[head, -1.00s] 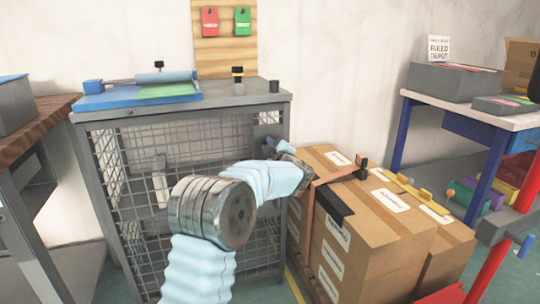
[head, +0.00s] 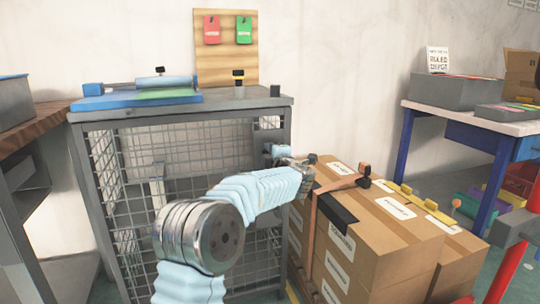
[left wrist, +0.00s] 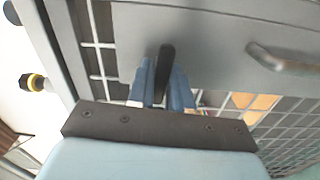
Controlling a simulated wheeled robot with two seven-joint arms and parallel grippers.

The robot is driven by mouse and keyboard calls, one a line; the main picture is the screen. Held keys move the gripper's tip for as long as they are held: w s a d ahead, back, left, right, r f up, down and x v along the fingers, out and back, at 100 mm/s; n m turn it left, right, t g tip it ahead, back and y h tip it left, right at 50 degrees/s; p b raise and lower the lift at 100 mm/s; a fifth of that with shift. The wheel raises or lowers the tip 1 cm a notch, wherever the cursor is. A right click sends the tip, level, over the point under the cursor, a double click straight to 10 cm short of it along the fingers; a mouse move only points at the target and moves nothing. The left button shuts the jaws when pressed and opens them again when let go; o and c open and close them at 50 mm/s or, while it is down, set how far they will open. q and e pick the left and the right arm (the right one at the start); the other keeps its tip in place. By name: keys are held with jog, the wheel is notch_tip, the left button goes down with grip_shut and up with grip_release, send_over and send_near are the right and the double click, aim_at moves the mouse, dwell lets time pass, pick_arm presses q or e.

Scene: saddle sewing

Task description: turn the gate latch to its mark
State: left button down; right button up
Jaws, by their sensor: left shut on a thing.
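The wire-mesh cage (head: 180,124) stands ahead of me, with a grey frame. My left arm reaches across its front, and my left gripper (head: 283,153) is at the cage's right upright. In the left wrist view the blue fingers of my left gripper (left wrist: 166,88) are shut on a black lever, the gate latch (left wrist: 166,62), with one finger on each side. The latch is too small and covered to make out in the head view. I cannot make out its mark in either view. My right gripper is not in view.
Stacked cardboard boxes (head: 375,243) with a strap stand close to the right of the cage. A grey handle (left wrist: 285,62) is on the panel beside the latch. A blue and green mat with a roller (head: 160,82) lies on the cage top. A workbench (head: 462,118) stands at right.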

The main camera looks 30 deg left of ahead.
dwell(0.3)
pick_arm(q)
jog(key=c, duration=1.1)
grip_release()
jog(key=shift+d, duration=0.1)
jog(key=v, duration=1.3)
jog(key=shift+s+d+b, duration=0.2)
jog(key=shift+s+b, duration=0.1)
jog(key=shift+w+f, duration=0.1)
jog(key=shift+f, duration=0.05)
